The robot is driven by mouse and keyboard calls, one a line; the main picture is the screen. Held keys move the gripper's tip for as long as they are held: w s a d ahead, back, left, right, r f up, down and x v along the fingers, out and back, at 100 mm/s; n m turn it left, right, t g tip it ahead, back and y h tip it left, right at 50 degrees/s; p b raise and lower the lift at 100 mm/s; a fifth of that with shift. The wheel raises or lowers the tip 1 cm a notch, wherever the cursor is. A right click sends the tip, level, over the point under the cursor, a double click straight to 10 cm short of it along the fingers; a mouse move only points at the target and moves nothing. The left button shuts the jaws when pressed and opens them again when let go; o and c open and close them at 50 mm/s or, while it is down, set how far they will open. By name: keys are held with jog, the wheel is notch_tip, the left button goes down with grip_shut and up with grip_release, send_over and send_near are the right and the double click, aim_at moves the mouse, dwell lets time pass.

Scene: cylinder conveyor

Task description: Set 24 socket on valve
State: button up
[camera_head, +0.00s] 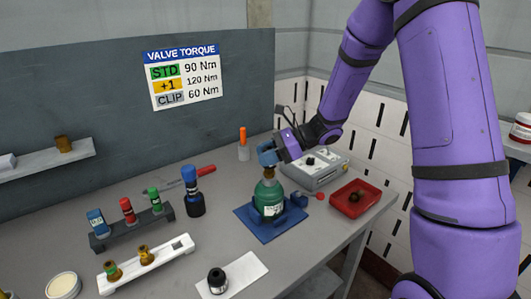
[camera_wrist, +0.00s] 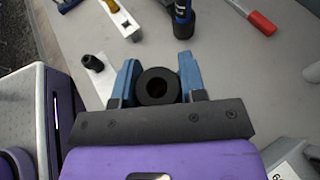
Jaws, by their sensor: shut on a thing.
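My gripper (camera_head: 268,155) has blue fingers and is directly above the green cylinder (camera_head: 268,197). In the wrist view my gripper (camera_wrist: 158,85) is shut on a black round socket (camera_wrist: 158,77) with a hole in its middle. The socket's number is not readable, and the fingers mostly hide it in the head view. The brass valve (camera_head: 269,172) shows at the cylinder's top, just below my fingers. I cannot tell whether socket and valve touch. The cylinder stands upright on a blue base (camera_head: 260,226) and is hidden in the wrist view.
A rack (camera_head: 130,233) holds blue, red and green pieces. A white tray (camera_head: 180,246) holds brass valves. Another black socket (camera_head: 217,279) sits on a white mat (camera_head: 245,269). A red tray (camera_head: 343,208) and grey box (camera_head: 328,174) stand right.

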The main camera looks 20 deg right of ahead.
jog(key=shift+f, duration=1.1)
jog(key=o, duration=1.1)
jog(key=shift+r, duration=0.1)
jog(key=shift+r, duration=2.9)
